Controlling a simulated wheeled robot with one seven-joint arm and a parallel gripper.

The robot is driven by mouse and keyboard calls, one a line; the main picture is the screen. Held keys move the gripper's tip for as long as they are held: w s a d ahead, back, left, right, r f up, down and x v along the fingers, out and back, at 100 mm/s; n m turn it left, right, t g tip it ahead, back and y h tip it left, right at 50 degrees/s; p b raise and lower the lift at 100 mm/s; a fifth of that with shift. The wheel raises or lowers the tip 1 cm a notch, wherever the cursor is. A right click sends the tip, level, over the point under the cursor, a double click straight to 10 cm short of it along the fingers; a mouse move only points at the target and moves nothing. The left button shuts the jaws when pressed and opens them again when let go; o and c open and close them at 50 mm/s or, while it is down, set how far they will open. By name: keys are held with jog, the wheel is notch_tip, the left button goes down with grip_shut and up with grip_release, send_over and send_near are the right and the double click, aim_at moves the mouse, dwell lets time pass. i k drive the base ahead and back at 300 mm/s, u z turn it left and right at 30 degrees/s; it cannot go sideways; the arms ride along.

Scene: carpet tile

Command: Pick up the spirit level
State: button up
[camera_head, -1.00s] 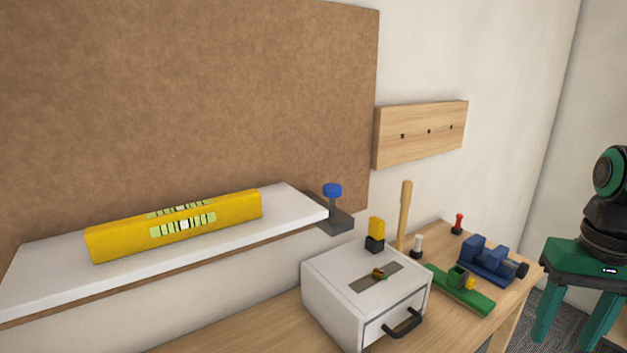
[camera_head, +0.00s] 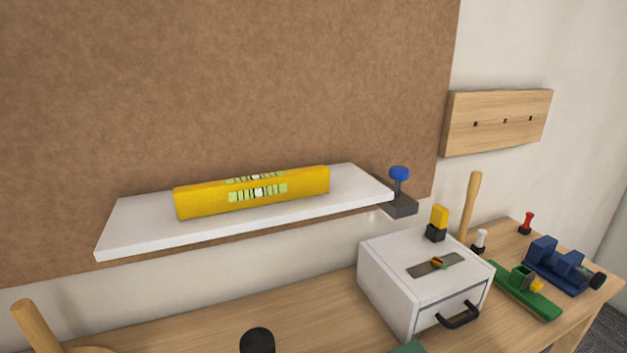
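The spirit level (camera_head: 215,202) is a yellow bar with pale green vials in its front face and top edge. It lies lengthwise on the white wall shelf (camera_head: 135,240), standing on its narrow edge, with bare shelf at both ends. Nothing touches it except the shelf. My gripper is not clearly in view, so I cannot tell from this frame whether it is open or shut.
A clamp with a blue knob (camera_head: 399,174) sits at the shelf's right end. Below, a workbench (camera_head: 310,310) holds a white drawer box (camera_head: 390,285), a green tool (camera_head: 528,290), a blue vise (camera_head: 560,265) and a wooden handle (camera_head: 38,325). A black cylinder (camera_head: 257,342) shows at the bottom edge.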

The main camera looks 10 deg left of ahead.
aim_at(200, 200)
jog(key=k, duration=0.9)
jog(key=z, duration=0.9)
jog(key=i, duration=0.6)
jog(key=u, duration=2)
jog(key=i, duration=0.5)
jog(key=u, duration=0.2)
jog(key=k, duration=0.5)
jog(key=z, duration=0.05)
